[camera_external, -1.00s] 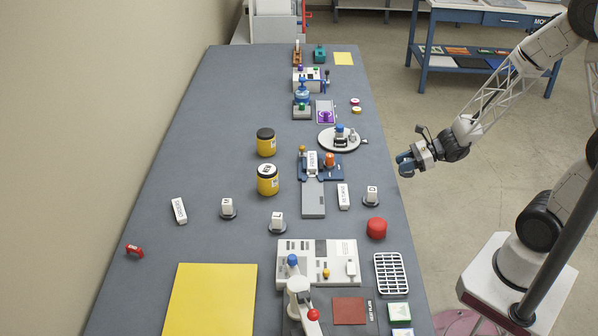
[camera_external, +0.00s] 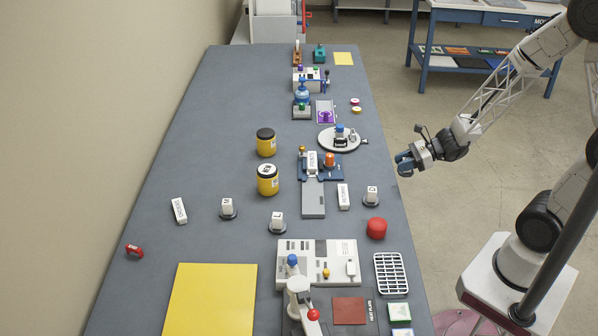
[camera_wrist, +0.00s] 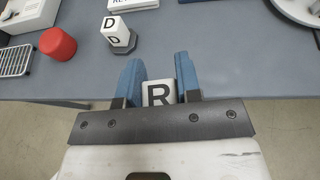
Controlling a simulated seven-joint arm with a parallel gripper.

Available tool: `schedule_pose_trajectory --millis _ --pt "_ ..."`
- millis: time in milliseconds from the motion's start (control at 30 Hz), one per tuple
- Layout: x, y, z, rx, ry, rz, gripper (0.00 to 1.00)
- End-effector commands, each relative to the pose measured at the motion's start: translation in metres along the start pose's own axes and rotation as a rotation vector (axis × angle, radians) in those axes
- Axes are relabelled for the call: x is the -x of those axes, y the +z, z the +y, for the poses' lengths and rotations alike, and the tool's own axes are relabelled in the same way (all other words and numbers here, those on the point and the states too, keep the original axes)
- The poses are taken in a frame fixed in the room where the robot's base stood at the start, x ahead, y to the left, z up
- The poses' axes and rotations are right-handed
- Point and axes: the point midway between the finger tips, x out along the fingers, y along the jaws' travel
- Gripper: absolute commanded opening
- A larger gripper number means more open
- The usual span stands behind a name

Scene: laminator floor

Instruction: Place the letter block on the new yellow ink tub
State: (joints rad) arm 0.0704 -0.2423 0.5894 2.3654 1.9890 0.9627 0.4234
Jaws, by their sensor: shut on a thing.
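My gripper (camera_external: 402,164) hangs past the right edge of the table in the external view. In the wrist view its blue fingers (camera_wrist: 158,72) are shut on a white letter block marked R (camera_wrist: 159,94). The R block cannot be made out in the external view. A yellow tub with a white label on its lid, which seems to read NEW (camera_external: 268,182), stands upright left of the table's middle, well left of my gripper. A second yellow tub with a plain dark lid (camera_external: 266,144) stands just behind it.
Letter block D (camera_external: 371,194), which also shows in the wrist view (camera_wrist: 116,30), L (camera_external: 278,220) and another block (camera_external: 227,206) stand on dark round bases. A red cylinder (camera_external: 376,228) is at the right edge. A blue-based fixture (camera_external: 346,166) lies between my gripper and the tubs.

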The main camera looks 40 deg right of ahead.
Motion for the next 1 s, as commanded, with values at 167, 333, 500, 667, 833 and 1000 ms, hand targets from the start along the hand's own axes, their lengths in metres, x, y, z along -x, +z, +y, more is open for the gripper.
schedule_pose_trajectory --millis 167,333,500,667,833,1000 --pt "-0.016 0.013 -0.003 0.016 0.039 -0.008 0.00" --pt "-0.043 0.035 -0.006 0.043 0.108 -0.019 0.00" --pt "-0.079 0.065 -0.006 0.078 0.199 -0.029 0.00" --pt "-0.114 0.093 -0.002 0.113 0.288 -0.033 0.00" --pt "-0.152 0.123 0.006 0.151 0.382 -0.033 0.00" --pt "-0.189 0.152 0.020 0.189 0.474 -0.027 0.00"
